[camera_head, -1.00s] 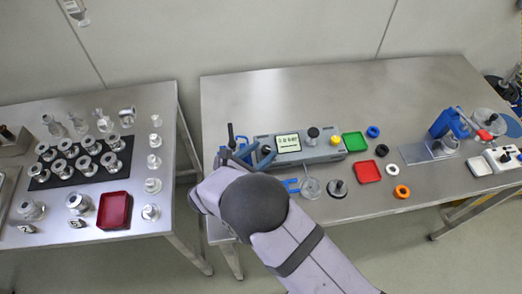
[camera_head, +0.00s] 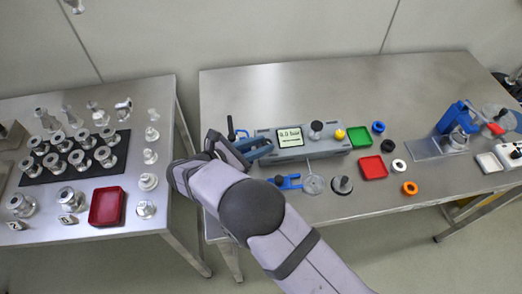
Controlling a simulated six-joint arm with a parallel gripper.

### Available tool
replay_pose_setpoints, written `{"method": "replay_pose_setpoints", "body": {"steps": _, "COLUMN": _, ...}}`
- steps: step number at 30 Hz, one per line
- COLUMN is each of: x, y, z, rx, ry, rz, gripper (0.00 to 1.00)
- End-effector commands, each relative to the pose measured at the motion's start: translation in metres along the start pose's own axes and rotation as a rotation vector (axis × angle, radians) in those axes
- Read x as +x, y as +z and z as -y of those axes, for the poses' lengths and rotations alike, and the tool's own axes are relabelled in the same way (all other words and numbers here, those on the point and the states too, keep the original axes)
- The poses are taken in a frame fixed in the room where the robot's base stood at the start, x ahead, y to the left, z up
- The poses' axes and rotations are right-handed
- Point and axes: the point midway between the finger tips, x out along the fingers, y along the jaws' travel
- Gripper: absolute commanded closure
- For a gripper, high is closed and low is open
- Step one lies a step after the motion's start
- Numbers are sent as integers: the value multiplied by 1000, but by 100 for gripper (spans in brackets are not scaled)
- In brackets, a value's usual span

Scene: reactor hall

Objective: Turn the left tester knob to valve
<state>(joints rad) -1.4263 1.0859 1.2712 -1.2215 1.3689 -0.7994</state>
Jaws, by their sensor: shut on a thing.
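The tester is a long grey box (camera_head: 300,153) on the right-hand table, with a lit display (camera_head: 290,137) whose text is too small to read surely. A black knob (camera_head: 316,128) stands upright on its top right of the display, and a yellow button (camera_head: 339,133) sits at its right end. My gripper (camera_head: 264,151), with blue jaws, is at the tester's left end, left of the display. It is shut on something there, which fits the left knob. The jaws and wrist hide that knob, so its pointing direction cannot be told.
A black lever (camera_head: 231,128) stands behind my gripper. A blue clamp (camera_head: 285,182), a clear dish (camera_head: 314,184) and a black-knobbed disc (camera_head: 342,186) lie in front of the tester. Green (camera_head: 359,137) and red (camera_head: 372,168) trays and several rings are to the right. The table behind is clear.

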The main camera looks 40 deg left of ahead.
Motion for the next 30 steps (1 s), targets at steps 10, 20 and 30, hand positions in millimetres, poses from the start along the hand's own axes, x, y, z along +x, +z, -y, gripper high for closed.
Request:
{"method": "replay_pose_setpoints", "body": {"steps": 10, "x": -1, "y": 3, "z": -1, "rx": 13, "ry": -27, "rz": -2, "gripper": 100}}
{"method": "replay_pose_setpoints", "body": {"steps": 20, "x": -1, "y": 2, "z": -1, "rx": 12, "ry": -27, "rz": -3, "gripper": 59}}
{"method": "replay_pose_setpoints", "body": {"steps": 30, "x": -12, "y": -1, "z": -2, "rx": 14, "ry": -25, "rz": -4, "gripper": 59}}
